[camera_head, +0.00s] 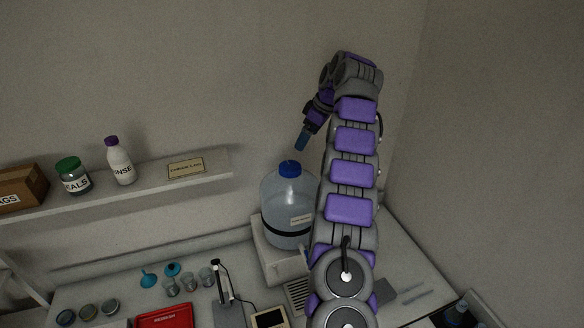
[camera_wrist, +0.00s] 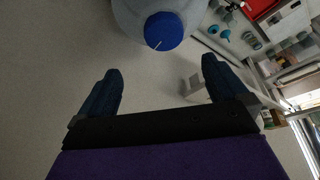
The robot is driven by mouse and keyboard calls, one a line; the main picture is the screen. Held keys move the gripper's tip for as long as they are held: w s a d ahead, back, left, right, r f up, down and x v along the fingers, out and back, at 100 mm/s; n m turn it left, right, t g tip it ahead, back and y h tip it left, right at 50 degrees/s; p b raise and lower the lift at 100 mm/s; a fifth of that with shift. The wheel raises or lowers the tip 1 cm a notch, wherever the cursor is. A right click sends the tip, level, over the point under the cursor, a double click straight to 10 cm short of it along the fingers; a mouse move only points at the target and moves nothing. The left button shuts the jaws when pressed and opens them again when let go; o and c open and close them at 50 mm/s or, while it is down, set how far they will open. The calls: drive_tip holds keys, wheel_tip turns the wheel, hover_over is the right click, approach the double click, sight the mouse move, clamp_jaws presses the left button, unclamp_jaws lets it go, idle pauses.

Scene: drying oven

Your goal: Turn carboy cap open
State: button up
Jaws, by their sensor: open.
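The carboy (camera_head: 288,207) is a large clear bottle with a dark band and a label, standing upright on a white block. Its blue cap (camera_head: 290,169) sits on its neck. My gripper (camera_head: 301,140) is above the cap and slightly to its right, pointing down, apart from it. In the wrist view my gripper (camera_wrist: 160,85) is open and empty, with its two dark blue fingers spread wide. The blue cap (camera_wrist: 164,31) shows there beyond the fingertips, with a pale line on its top. The carboy body (camera_wrist: 200,12) is partly cut off by the top edge.
A wall shelf (camera_head: 210,166) at left holds a green-capped jar (camera_head: 74,176), a rinse bottle (camera_head: 121,161) and a cardboard box (camera_head: 22,188). Small beakers, blue funnels and a red tray (camera_head: 163,317) lie on the bench. The space around the cap is clear.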

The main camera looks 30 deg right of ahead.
drive_tip(key=d+b+x, duration=0.1)
drive_tip(key=x, duration=0.3)
hover_over(290, 166)
drive_tip(key=s, duration=0.2)
wheel_tip(290, 166, down, 4)
drive_tip(key=shift+s+r+b, duration=0.1)
drive_tip(key=shift+s+b, duration=0.05)
drive_tip(key=shift+b, duration=0.25)
drive_tip(key=f, duration=0.1)
drive_tip(key=w+d+f, duration=0.1)
drive_tip(key=f, duration=0.2)
drive_tip(key=shift+w+d+f, duration=0.15)
drive_tip(key=shift+w+f, duration=0.15)
drive_tip(key=shift+f, duration=0.05)
drive_tip(key=shift+w+a, duration=0.15)
drive_tip(key=shift+a, duration=0.6)
drive_tip(key=shift+c, duration=1.2)
drive_tip(key=shift+d+f, duration=0.1)
drive_tip(key=shift+d, duration=0.25)
drive_tip(key=c, duration=0.5)
drive_tip(key=shift+c, duration=0.8)
drive_tip(key=shift+a, duration=0.15)
